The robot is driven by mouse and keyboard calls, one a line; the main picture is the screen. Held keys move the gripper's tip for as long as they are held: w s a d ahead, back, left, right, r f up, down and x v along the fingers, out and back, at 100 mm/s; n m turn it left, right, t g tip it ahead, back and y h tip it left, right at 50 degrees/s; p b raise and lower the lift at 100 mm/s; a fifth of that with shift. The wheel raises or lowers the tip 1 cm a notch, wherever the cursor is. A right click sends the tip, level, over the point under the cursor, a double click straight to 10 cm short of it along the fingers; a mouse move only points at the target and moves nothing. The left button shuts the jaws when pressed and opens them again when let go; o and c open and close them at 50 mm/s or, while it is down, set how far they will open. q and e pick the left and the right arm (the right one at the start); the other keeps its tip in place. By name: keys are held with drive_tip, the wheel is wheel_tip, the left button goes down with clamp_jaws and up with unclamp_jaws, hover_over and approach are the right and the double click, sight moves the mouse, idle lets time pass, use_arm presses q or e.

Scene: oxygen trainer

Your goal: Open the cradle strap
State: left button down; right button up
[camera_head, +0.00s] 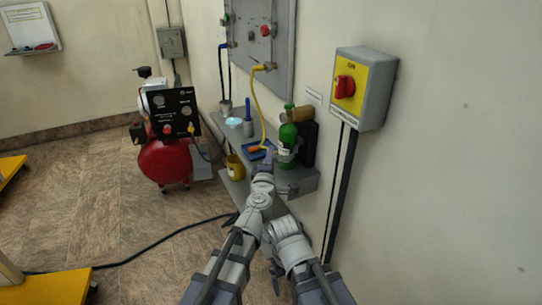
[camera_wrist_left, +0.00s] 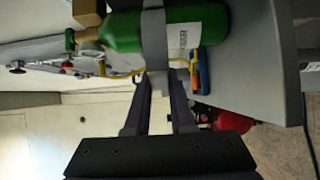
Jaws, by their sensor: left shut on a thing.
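The green oxygen cylinder (camera_head: 288,137) stands upright at the near end of the grey wall shelf. In the left wrist view the cylinder (camera_wrist_left: 118,32) lies across the top, with a white label. The grey cradle strap (camera_wrist_left: 154,35) crosses around it. My left gripper (camera_head: 267,160) is at the cylinder's left side. In the left wrist view its two dark fingers (camera_wrist_left: 160,84) close on the light grey end of the strap, just off the cylinder. The fingers partly hide that end. My right arm is folded low in the head view; its fingers do not show clearly.
The grey shelf (camera_head: 303,181) also bears a blue-orange item (camera_head: 257,151) and a blue-handled tool (camera_head: 248,122). A yellow hose (camera_head: 257,98) hangs from the wall panel. A yellow-grey switch box (camera_head: 365,88) juts out at right. A red compressor (camera_head: 166,158) stands behind.

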use_arm(q)
drive_tip(key=shift+s, duration=0.2)
use_arm(e)
drive_tip(key=shift+d, duration=0.1)
use_arm(q)
drive_tip(key=c, duration=0.8)
unclamp_jaws()
drive_tip(key=shift+o, duration=0.2)
